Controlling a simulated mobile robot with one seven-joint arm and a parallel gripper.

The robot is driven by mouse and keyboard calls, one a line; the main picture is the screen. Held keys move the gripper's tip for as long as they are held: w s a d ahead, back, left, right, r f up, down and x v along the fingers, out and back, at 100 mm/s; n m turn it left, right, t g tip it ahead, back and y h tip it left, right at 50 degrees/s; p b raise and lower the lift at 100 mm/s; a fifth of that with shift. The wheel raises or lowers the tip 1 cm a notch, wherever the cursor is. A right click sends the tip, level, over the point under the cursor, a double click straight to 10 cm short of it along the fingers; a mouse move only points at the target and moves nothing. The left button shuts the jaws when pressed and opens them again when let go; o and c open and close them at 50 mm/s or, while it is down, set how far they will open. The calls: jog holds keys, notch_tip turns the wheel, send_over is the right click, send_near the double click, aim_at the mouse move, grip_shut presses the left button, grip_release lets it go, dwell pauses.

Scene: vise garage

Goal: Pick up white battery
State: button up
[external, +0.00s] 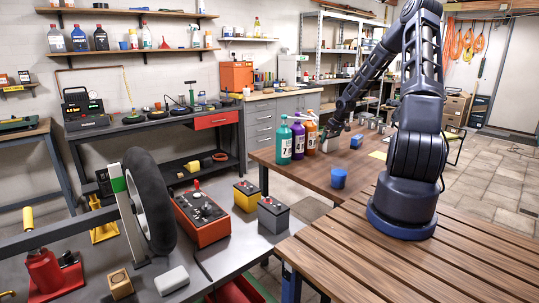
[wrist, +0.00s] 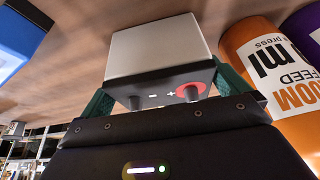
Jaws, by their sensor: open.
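The white battery (wrist: 158,48) is a box with a pale body, a dark grey top and two terminals, one ringed in red. It sits on the brown wooden table (external: 290,165). My gripper (wrist: 165,88) is open, with one green finger on each side of the battery's terminal end. I cannot tell whether the fingers touch it. In the external view my gripper (external: 334,132) points down at the table beside the bottles, and the battery is mostly hidden there.
An orange bottle (external: 311,135) stands close beside my gripper, with purple (external: 298,140) and teal (external: 284,142) bottles left of it. A blue box (external: 357,141) is on the other side. A blue cup (external: 339,179) stands nearer the front, with bare tabletop around it.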

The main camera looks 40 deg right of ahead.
jog(key=shift+x, duration=0.9)
jog(key=shift+r, duration=0.1)
jog(key=c, duration=1.4)
jog(key=shift+r, duration=0.15)
